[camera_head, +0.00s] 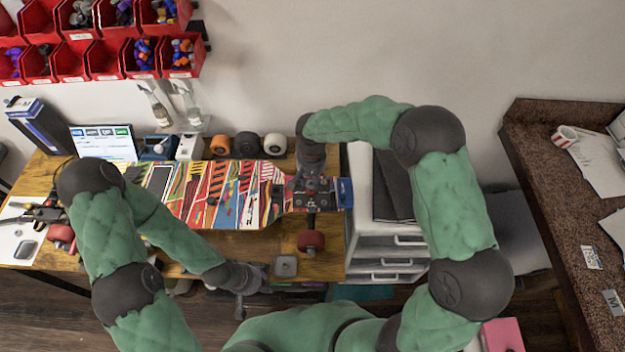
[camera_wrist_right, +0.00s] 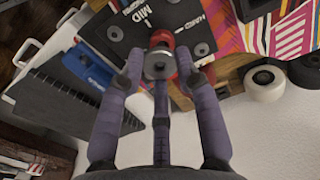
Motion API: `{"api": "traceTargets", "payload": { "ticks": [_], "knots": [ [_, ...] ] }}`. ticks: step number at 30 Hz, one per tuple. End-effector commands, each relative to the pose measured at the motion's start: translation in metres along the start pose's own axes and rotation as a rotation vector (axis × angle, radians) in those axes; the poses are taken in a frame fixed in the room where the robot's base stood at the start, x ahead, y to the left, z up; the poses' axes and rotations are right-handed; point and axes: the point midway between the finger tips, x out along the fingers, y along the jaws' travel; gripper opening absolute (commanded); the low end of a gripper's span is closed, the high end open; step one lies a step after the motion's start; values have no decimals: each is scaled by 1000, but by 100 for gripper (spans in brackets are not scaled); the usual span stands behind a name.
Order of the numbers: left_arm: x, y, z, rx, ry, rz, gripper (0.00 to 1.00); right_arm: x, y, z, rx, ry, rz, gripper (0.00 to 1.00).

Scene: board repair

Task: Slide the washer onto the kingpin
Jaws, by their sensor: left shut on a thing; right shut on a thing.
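The skateboard deck (camera_head: 225,190), brightly patterned, lies on the wooden bench. At its right end is the dark truck baseplate (camera_wrist_right: 190,22), marked "MID", with a red bushing (camera_wrist_right: 160,38) standing on it. My right gripper (camera_wrist_right: 159,64) is shut on a silver washer (camera_wrist_right: 157,70), close over the bushing. The kingpin is hidden, so I cannot tell whether the washer is around it. In the head view my right gripper (camera_head: 312,180) is over the truck. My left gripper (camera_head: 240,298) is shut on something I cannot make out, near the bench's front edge.
Orange, black and white wheels (camera_head: 246,144) stand behind the deck. A red wheel (camera_head: 311,240) is below the truck. A small square metal dish (camera_head: 286,266) lies at the front edge. A blue item (camera_head: 345,192) is right of the truck, by white drawers (camera_head: 385,255).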

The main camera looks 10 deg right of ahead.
Motion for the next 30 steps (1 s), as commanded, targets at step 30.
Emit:
{"api": "traceTargets", "payload": {
  "ticks": [30],
  "knots": [
    [7, -4, -3, -9, 5, -2, 40, 6, 0, 0, 0, 0, 0, 10]
  ]
}}
